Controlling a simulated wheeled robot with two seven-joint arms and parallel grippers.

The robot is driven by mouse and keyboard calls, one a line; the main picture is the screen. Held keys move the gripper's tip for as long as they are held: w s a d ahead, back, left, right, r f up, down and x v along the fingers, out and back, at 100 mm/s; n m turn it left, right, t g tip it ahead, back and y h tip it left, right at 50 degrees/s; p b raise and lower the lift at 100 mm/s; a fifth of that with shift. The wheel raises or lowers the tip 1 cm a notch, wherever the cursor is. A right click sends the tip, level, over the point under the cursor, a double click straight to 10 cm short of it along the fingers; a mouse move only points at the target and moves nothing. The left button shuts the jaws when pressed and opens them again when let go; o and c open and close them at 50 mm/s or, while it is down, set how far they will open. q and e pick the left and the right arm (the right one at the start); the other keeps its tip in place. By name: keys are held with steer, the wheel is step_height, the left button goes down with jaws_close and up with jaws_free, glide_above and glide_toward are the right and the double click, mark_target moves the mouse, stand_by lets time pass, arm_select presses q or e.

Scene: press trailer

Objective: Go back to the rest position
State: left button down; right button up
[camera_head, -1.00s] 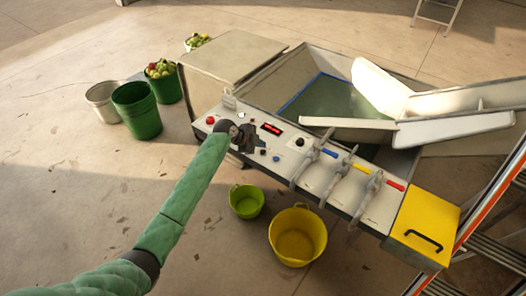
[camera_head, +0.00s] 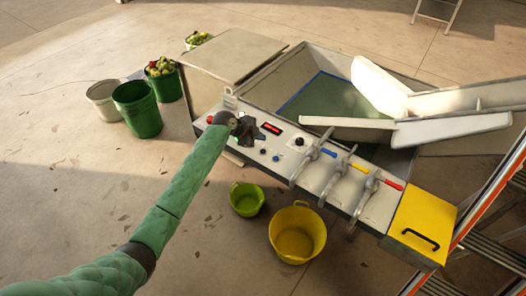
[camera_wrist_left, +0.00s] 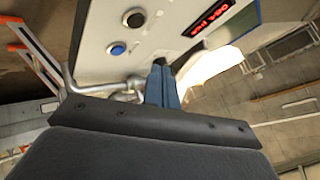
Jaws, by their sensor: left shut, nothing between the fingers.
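My left gripper (camera_head: 250,130) is over the left part of the white control panel (camera_head: 352,193), at the end of my green-sleeved arm. In the left wrist view its fingers (camera_wrist_left: 162,82) are together with nothing between them. Beyond them the panel (camera_wrist_left: 150,25) shows a blue button (camera_wrist_left: 117,48), a black knob (camera_wrist_left: 134,17) and a red display (camera_wrist_left: 212,17). In the head view the red display (camera_head: 271,128) is just right of the gripper. I cannot tell whether the gripper touches the panel. My right gripper is in neither current view.
Several levers (camera_head: 364,197) stand on the panel, with a yellow box (camera_head: 420,222) at its right end. A green tub (camera_head: 246,199) and a yellow tub (camera_head: 297,236) are on the floor in front. Buckets (camera_head: 138,110) stand at left. An orange-railed ladder (camera_head: 490,205) is at right.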

arm_select(q)
steer(key=shift+s, duration=0.1)
